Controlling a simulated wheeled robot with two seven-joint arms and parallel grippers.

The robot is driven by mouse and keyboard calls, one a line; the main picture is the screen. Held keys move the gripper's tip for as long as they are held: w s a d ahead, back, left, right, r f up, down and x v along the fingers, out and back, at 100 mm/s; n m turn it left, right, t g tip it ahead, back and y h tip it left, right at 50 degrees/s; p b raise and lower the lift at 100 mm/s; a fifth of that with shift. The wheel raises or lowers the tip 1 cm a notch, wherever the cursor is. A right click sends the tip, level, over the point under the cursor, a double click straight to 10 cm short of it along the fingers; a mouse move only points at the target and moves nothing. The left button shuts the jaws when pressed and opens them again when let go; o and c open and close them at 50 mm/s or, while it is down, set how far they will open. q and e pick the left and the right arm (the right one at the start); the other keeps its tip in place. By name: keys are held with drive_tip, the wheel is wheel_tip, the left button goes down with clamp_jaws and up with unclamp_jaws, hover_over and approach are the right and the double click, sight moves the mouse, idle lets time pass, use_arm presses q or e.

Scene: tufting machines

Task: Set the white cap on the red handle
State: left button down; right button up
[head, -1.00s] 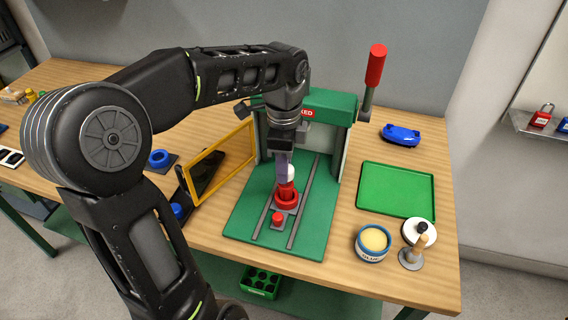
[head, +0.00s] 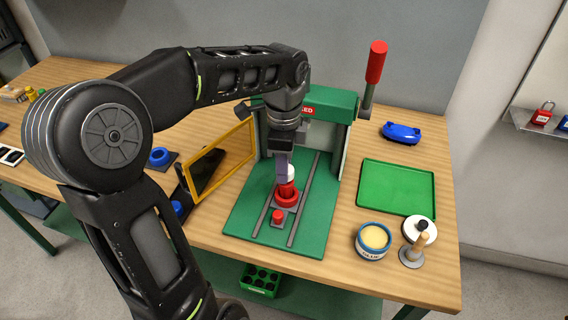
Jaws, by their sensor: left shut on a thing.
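The red handle (head: 286,190) stands upright in a red ring-shaped holder (head: 287,201) on the green press base. The white cap (head: 290,171) is at the top of the red handle, partly hidden by my finger. My left gripper (head: 284,170) points straight down over the handle and is shut on the white cap. The cap looks in line with the handle. I cannot tell whether it is fully seated. My right gripper is not in view.
A yellow-framed panel (head: 222,158) stands left. Right are a green tray (head: 398,187), a glue tub (head: 373,241), a wooden-handled stamp (head: 413,250) and a blue object (head: 401,132).

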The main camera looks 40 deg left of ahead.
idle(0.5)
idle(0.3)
use_arm(q)
drive_tip(key=c, duration=0.9)
unclamp_jaws()
drive_tip(key=shift+c, duration=0.2)
drive_tip(key=shift+o, duration=0.5)
drive_tip(key=shift+o, duration=1)
drive_tip(key=shift+r, duration=0.1)
drive_tip(key=shift+r+p, duration=3.1)
drive_tip(key=shift+r, duration=0.35)
drive_tip(key=shift+s+f, duration=0.1)
